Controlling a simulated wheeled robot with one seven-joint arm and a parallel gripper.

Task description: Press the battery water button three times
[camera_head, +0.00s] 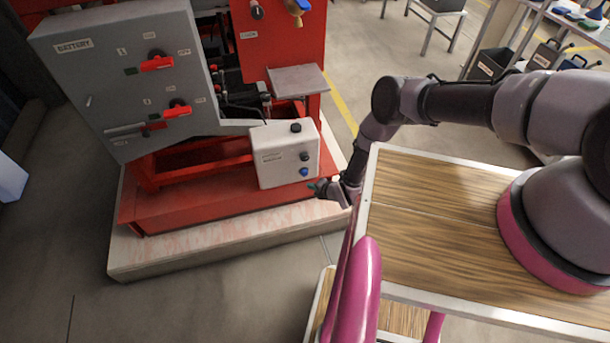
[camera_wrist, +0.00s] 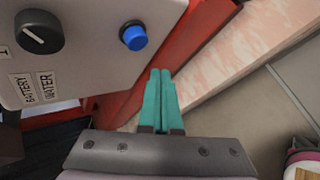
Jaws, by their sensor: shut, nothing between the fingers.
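The blue button (camera_head: 304,172) sits on the lower right of the front face of a white control box (camera_head: 272,168). In the wrist view the blue button (camera_wrist: 133,36) is at upper centre, beside a black knob (camera_wrist: 38,32) and an upside-down label, "BATTERY WATER" (camera_wrist: 34,88). My gripper (camera_head: 316,188) is just right of and slightly below the button in the head view. In the wrist view its green fingers (camera_wrist: 160,82) are together and empty, with a gap in the picture between their tips and the button.
A grey panel marked "BATTERY" (camera_head: 108,75) with red switches stands left of the box. The red pump frame (camera_head: 165,208) rests on a pale plinth (camera_head: 200,248) under the box. Open floor lies in front. My wood-topped base is at right.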

